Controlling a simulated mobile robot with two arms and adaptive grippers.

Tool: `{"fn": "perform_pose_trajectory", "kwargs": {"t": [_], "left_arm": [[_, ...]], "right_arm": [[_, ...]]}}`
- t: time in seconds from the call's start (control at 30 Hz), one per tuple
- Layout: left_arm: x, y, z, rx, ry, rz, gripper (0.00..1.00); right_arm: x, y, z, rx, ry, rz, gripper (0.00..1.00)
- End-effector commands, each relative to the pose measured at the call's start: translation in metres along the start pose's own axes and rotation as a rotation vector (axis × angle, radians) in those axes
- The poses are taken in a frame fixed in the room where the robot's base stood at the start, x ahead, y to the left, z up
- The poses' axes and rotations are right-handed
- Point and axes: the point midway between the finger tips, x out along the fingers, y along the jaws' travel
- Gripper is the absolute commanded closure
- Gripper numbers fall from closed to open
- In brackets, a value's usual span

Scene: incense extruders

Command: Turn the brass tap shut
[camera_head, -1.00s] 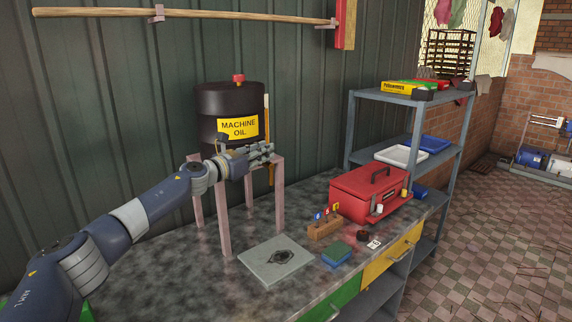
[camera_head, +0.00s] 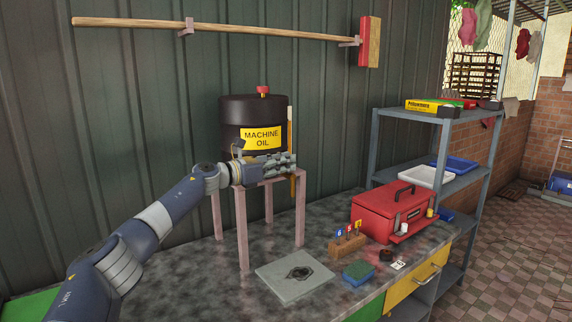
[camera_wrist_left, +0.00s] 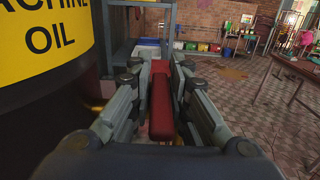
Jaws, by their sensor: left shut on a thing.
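The black oil drum (camera_head: 252,110) with its yellow MACHINE OIL label stands on a pinkish stand (camera_head: 240,225) on the bench; it also fills the left of the left wrist view (camera_wrist_left: 45,100). My left gripper (camera_head: 290,162) is in front of the drum's lower part. In the left wrist view its fingers (camera_wrist_left: 172,85) are shut on a red handle (camera_wrist_left: 161,110), which I take to be the tap's lever. A small brass-coloured bit (camera_wrist_left: 97,108) shows beside the left finger. The rest of the tap is hidden by the gripper. My right gripper is not in view.
A grey slab with a dark stain (camera_head: 294,284) lies on the bench below. A metal shelf (camera_head: 420,113) stands behind.

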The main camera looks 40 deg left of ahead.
Motion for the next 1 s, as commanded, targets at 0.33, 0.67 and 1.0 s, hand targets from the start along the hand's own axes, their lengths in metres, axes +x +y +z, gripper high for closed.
{"fn": "perform_pose_trajectory", "kwargs": {"t": [0.33, 0.67, 1.0], "left_arm": [[0.0, 0.0, 0.001, 0.0, -0.001, 0.001, 0.67], [-0.018, 0.002, -0.001, 0.0, 0.0, 0.003, 0.67], [-0.077, 0.001, -0.003, -0.001, 0.003, 0.003, 0.67]], "right_arm": [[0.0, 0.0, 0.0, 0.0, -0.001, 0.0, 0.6], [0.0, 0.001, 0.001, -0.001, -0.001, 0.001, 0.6], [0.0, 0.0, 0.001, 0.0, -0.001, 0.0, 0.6]]}}
